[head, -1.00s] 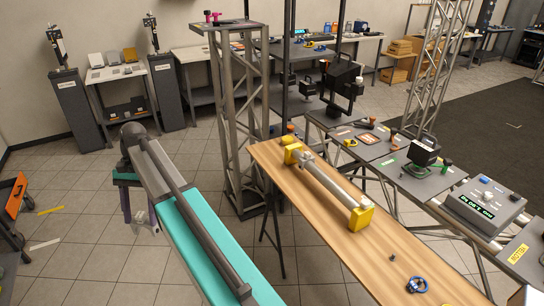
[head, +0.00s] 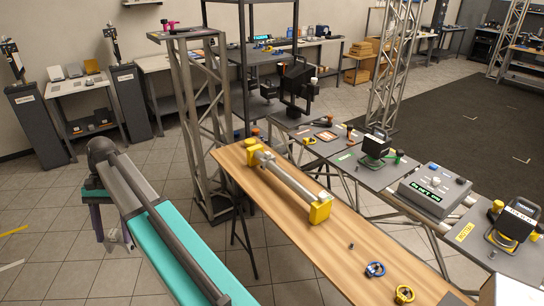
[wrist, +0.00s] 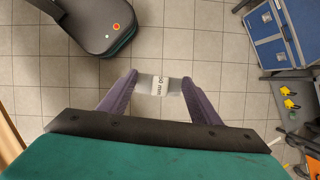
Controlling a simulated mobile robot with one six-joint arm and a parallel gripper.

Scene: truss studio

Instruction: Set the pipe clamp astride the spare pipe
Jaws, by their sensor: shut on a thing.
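The spare pipe (head: 294,181) is a grey tube lying lengthwise on a long wooden bench (head: 345,248), held between yellow end blocks (head: 320,209). A pale fitting sits around its far end. My gripper (wrist: 159,86) has purple fingers shut on the pipe clamp (wrist: 160,80), a small grey piece with a white label ending in "0 mm". In the head view the clamp (head: 117,241) hangs below the arm's end, over bare floor, left of the bench and well apart from the pipe. The clamp's far side is hidden.
Dark tables with devices line the right. The floor below the gripper is clear.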

